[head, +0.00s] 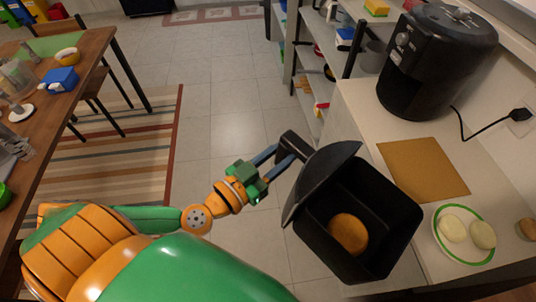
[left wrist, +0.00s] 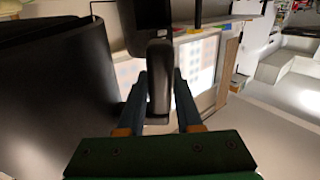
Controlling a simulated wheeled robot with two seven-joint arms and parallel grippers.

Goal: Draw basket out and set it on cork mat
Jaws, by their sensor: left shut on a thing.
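The black basket (head: 393,215) is out of the black air fryer (head: 425,65) and has a round brown-orange bun (head: 348,234) in it. My left gripper (head: 283,160) is shut on the basket's handle (head: 291,146). In the left wrist view the handle (left wrist: 160,85) sits between the two fingers of my left gripper (left wrist: 161,100). The basket is tilted and hangs at the counter's front edge, left of and nearer than the cork mat (head: 425,170). The mat is bare. My right gripper is in neither view.
A green-rimmed white plate (head: 463,258) with two pale round pieces lies right of the basket, near the mat. A small round item (head: 527,229) is beside it. The fryer's cord (head: 470,136) runs to a wall outlet. Shelves (head: 312,60) stand behind the counter (head: 365,115).

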